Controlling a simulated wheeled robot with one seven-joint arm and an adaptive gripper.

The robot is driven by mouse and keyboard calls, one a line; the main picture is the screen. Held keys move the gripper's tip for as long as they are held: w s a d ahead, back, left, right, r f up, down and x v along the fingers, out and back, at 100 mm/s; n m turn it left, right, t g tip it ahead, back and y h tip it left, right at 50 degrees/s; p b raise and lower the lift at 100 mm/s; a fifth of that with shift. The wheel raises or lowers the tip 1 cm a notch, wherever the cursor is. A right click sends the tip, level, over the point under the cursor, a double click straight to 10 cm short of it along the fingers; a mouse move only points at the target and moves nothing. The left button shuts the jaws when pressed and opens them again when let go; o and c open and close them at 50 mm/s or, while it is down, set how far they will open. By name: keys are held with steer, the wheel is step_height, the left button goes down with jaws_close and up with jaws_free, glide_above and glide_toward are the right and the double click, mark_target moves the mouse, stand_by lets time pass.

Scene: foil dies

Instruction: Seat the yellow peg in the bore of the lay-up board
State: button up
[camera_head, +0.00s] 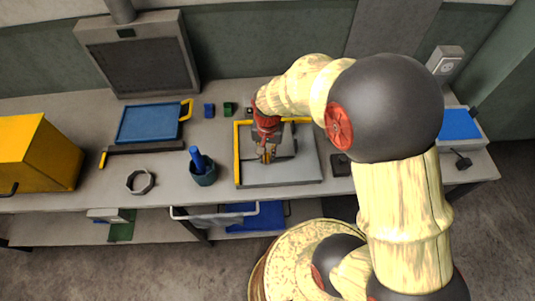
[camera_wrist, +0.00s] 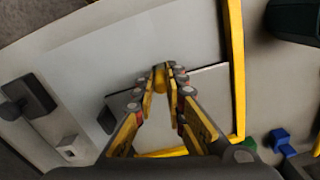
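The yellow peg (camera_wrist: 159,78) shows between the fingertips of my gripper (camera_wrist: 160,82) in the wrist view. The fingers are closed in on its sides, and only its upper part shows. The lay-up board (camera_head: 308,167) is a pale plate with yellow strips along its left and far edges. In the head view my gripper (camera_head: 266,157) points down over the board's left half. The board also fills much of the wrist view (camera_wrist: 187,35). The bore cannot be made out, and I cannot tell whether the peg's lower end touches the board.
A dark teal cup (camera_head: 204,177) with a blue item stands left of the board. A blue block (camera_head: 209,110) and a green block (camera_head: 229,108) lie behind it. A blue tray (camera_head: 149,123), an octagonal ring (camera_head: 140,182) and a yellow bin (camera_head: 45,153) are further left.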

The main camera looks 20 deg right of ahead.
steer(key=o, duration=0.3)
steer(key=shift+o, duration=0.2)
steer(key=s+r+n+t+p, duration=0.1)
steer(key=s+r+n+t, duration=0.15)
steer(key=r, duration=1.05)
steer(key=s+r+n+t+p, duration=0.1)
steer(key=s+r+p, duration=0.15)
steer(key=r, duration=0.95)
steer(key=s+r+n+t+b, duration=0.1)
steer(key=s+r+n+t, duration=0.1)
steer(key=s+r, duration=0.4)
steer(key=s+n, duration=0.1)
steer(key=s, duration=0.2)
steer(key=shift+r, duration=0.15)
step_height(320, 180, down, 4)
steer(key=b, duration=0.3)
steer(key=shift+r+b, duration=0.1)
steer(key=shift+b, duration=0.3)
